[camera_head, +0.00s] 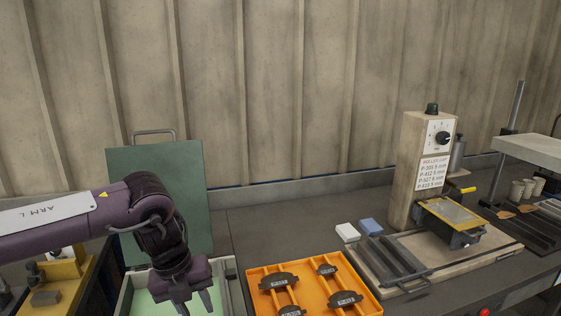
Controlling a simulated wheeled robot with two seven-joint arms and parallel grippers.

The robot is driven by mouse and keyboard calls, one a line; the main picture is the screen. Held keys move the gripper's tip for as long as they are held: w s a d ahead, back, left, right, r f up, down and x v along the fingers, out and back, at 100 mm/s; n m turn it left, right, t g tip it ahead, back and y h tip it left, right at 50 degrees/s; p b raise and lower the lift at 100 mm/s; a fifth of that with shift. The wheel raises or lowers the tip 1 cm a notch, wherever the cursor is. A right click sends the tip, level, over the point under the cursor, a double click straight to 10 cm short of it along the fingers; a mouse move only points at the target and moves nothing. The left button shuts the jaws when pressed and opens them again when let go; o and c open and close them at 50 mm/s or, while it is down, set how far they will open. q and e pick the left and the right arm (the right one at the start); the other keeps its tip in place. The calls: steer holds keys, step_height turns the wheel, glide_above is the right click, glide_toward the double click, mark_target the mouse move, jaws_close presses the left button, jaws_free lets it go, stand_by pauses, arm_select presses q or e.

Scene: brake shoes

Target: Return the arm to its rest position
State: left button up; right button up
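My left arm comes in from the left, labelled "ARM L". Its wrist bends down, and my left gripper (195,306) points downward over a pale green-floored tray (233,290) near the bottom edge. The two fingertips look apart, with nothing visible between them; their lowest part meets the frame edge. My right arm and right gripper do not show. An orange tray (262,270) sits to the right of my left gripper and holds several dark brake shoes, including one dark shoe (279,281) with a label.
A green panel (160,190) stands behind my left arm. A machine with a dial and a "ROLLER GAP" sign (434,172) stands at right. White (347,232) and blue (371,226) blocks lie before it. A yellow fixture (62,280) is at lower left. The bench behind the orange tray is clear.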

arm_select(q)
steer(key=s+d+f+m+t+h, duration=0.15)
steer(key=s+d+f, duration=0.25)
steer(key=d, duration=0.7)
steer(key=s+d+f+g+h, duration=0.1)
steer(key=s+d+f+h, duration=0.25)
steer(key=d, duration=0.85)
steer(key=s+d+r+n+t+h, duration=0.4)
steer(key=d+r+n, duration=0.3)
steer(key=d, duration=0.2)
steer(key=w+a+f+n+t+y, duration=0.25)
steer(key=a+n+t+y, duration=0.2)
steer(key=a+n, duration=1)
steer(key=s+a+f+n+g+y, duration=0.3)
steer(key=s+a+f+n, duration=0.3)
steer(key=a, duration=0.4)
steer(key=s+a+f+n+g+y, duration=0.3)
steer(key=s+a+f+n+y, duration=0.15)
steer(key=s+a, duration=0.4)
step_height(320, 180, down, 29)
steer(key=a+g+h, duration=0.1)
steer(key=s+a+f, duration=0.2)
steer(key=s+f, duration=0.7)
steer(key=s+a+f+g, duration=0.1)
steer(key=s+f, duration=0.9)
steer(key=shift+s+a+g, duration=0.25)
steer(key=shift+a+g, duration=0.05)
steer(key=shift+a, duration=0.05)
